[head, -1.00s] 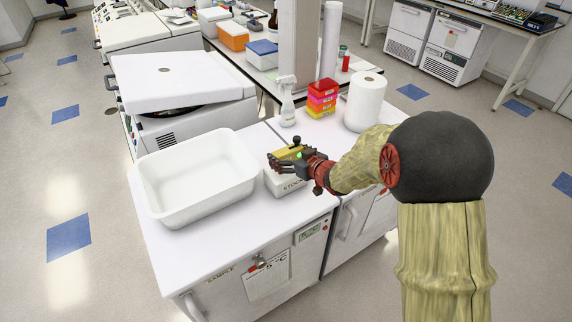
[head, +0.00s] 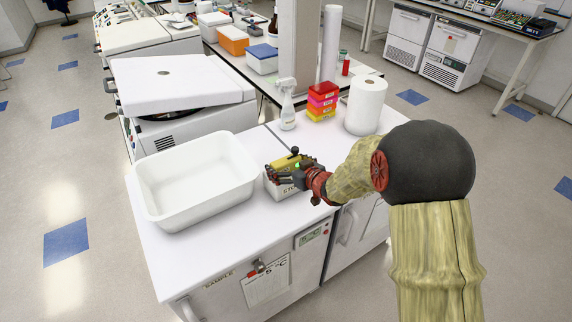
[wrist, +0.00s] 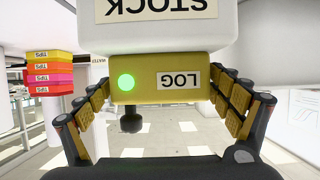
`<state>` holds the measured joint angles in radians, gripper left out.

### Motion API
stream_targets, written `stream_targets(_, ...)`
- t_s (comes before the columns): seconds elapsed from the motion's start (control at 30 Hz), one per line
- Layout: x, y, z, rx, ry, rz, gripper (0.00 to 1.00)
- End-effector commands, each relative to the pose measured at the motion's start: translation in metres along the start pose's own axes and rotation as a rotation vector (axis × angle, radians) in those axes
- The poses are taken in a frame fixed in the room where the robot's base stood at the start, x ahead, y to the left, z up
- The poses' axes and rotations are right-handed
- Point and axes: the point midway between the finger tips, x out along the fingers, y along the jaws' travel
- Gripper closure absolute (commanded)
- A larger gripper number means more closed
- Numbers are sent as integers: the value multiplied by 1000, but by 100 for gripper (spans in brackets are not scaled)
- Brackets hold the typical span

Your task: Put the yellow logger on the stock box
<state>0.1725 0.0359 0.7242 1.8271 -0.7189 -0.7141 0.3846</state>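The yellow logger (wrist: 145,83), with a LOG label, a lit green light and a black knob, is between the fingers of my gripper (wrist: 160,88). The fingertips sit close against both its sides. In the wrist view the picture is upside down, and the white stock box (wrist: 240,25) borders the logger's underside with no clear gap. In the head view the logger (head: 285,163) is over the stock box (head: 271,187). My gripper (head: 289,170) covers part of the box and its label.
A white tub (head: 160,207) stands just left of the stock box on the white top. Behind are a spray bottle (head: 287,108), stacked coloured tip boxes (head: 322,101) and a paper roll (head: 365,106). The front of the counter is clear.

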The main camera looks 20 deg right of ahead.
Motion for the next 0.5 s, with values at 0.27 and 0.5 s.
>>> stream_targets(0.27,0,0,0,0,0,0,0)
stream_targets(0.5,-2,0,-4,-1,1,0,0)
